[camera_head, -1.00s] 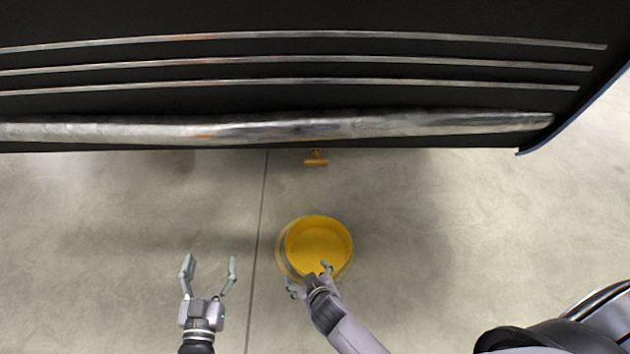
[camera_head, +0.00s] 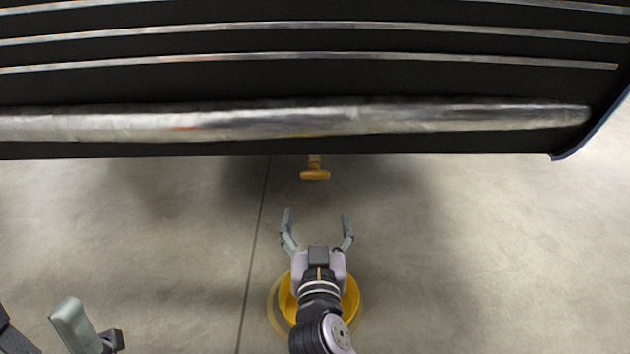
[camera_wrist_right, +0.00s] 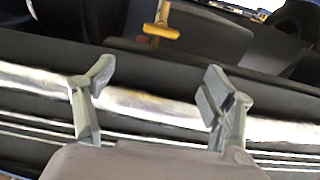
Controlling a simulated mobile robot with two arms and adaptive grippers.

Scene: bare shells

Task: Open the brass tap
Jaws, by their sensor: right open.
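The brass tap (camera_head: 314,173) sticks out below the lower edge of the dark panel in the head view, its crosswise handle facing me. It also shows at the top of the right wrist view (camera_wrist_right: 161,30). My right gripper (camera_head: 317,216) is open and empty, its fingers pointing at the tap with a gap left between. In the right wrist view, my right gripper (camera_wrist_right: 160,70) has its fingers spread, with nothing between them. My left gripper (camera_head: 78,325) is only partly in view at the lower left, cut off by the frame edge.
A round yellow basin (camera_head: 350,300) lies below my right gripper, partly hidden by it. The dark panel (camera_head: 300,85) with metal strips and a thick metal bar (camera_head: 300,122) spans the top. Bare concrete floor (camera_head: 480,250) is clear on the right.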

